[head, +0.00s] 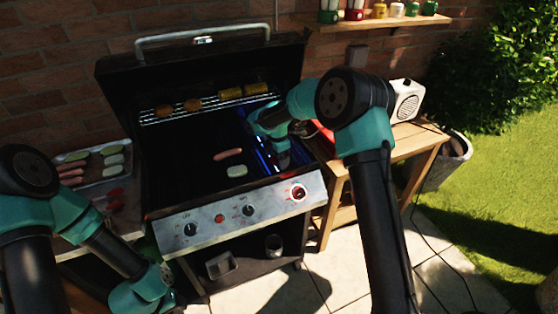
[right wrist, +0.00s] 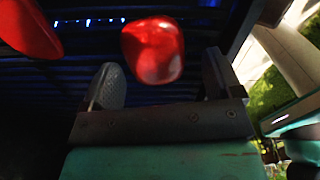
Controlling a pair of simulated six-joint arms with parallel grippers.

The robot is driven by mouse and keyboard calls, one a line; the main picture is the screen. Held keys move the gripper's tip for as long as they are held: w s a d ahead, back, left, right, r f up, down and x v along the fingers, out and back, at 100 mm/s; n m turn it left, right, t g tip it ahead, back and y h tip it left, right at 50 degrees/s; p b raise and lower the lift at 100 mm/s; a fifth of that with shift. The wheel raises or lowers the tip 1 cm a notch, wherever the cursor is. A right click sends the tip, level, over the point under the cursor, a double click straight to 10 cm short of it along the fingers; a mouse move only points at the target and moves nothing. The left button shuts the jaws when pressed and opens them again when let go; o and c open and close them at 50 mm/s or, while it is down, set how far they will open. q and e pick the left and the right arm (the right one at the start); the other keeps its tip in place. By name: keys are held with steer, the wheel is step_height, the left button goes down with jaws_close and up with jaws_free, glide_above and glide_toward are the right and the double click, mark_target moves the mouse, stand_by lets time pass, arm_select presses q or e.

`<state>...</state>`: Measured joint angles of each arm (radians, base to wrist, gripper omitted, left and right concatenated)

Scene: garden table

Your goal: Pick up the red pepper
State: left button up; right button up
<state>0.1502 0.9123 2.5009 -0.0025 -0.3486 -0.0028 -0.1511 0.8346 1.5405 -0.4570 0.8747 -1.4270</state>
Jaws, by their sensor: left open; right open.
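In the right wrist view a glossy red pepper piece (right wrist: 153,50) lies just beyond my right gripper (right wrist: 160,80), roughly in line with the gap between its open fingers. A second red piece (right wrist: 28,28) is at the upper left, cut off by the frame. In the head view my right gripper (head: 281,157) is low over the right side of the grill (head: 190,165) and hides what is beneath it. My left gripper (head: 152,290) is low at the bottom left, away from the grill surface, with its fingertips unclear. Red pieces (head: 115,192) also lie on the left side surface.
A sausage (head: 228,154) and a pale slice (head: 237,171) lie on the grill, left of my right gripper. Corn (head: 230,94) sits on the upper rack. The raised lid (head: 200,60) stands behind. A wooden side table (head: 410,145) holds a white radio (head: 407,100).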

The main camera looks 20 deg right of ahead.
mark_target(277, 159)
steer(key=shift+f, duration=0.1)
stand_by(0.4)
steer(key=c, duration=1)
steer(key=shift+r, duration=1.85)
steer(key=s+a, duration=0.1)
steer(key=s, duration=0.4)
steer(key=s+a+r, duration=0.1)
steer(key=s+a, duration=0.1)
steer(key=s, duration=0.3)
steer(key=s+a, duration=0.1)
steer(key=s, duration=0.4)
steer(key=shift+s+a+r, duration=0.15)
steer(key=shift+s, duration=0.1)
steer(key=shift+w, duration=0.1)
